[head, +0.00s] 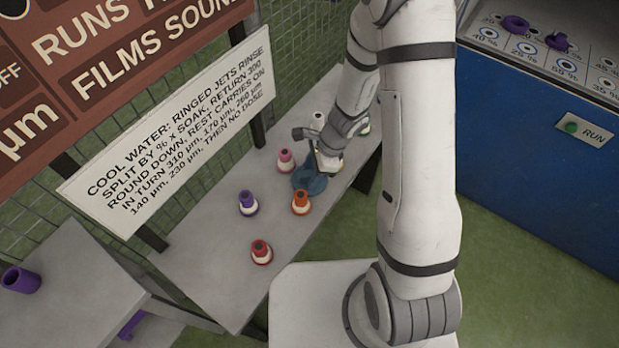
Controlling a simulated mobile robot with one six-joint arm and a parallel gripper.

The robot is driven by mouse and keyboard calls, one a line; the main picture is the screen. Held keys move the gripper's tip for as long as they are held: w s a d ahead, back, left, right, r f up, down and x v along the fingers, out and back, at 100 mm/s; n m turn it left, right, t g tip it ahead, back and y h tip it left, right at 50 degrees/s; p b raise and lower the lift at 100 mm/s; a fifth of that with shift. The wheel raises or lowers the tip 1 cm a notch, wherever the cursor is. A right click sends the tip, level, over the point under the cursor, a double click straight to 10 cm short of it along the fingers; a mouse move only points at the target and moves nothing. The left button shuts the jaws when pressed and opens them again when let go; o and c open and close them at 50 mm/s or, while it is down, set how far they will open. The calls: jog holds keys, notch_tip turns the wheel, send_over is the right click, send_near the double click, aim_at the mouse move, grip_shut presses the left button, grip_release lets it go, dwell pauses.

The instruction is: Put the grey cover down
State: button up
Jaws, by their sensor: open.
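A dull blue-grey rounded object (313,184), which may be the grey cover, sits on the long grey table (215,270) among several cone-shaped pieces. No other thing that looks like a grey cover shows. My gripper (315,160) is open, just above and behind this object in the picture. The wrist hides part of the area, and I cannot tell whether the fingers touch the object. An orange-topped cone (300,202) stands close in front of it, and a pink-topped cone (286,160) stands close to its left.
A purple-topped cone (248,203) and a red-topped cone (261,252) stand nearer. Another pale cone (318,120) stands behind. A sign (170,130) rises along the table's back. A purple cup (20,280) lies left.

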grip_shut()
dwell(0.4)
jog(key=shift+r, duration=0.1)
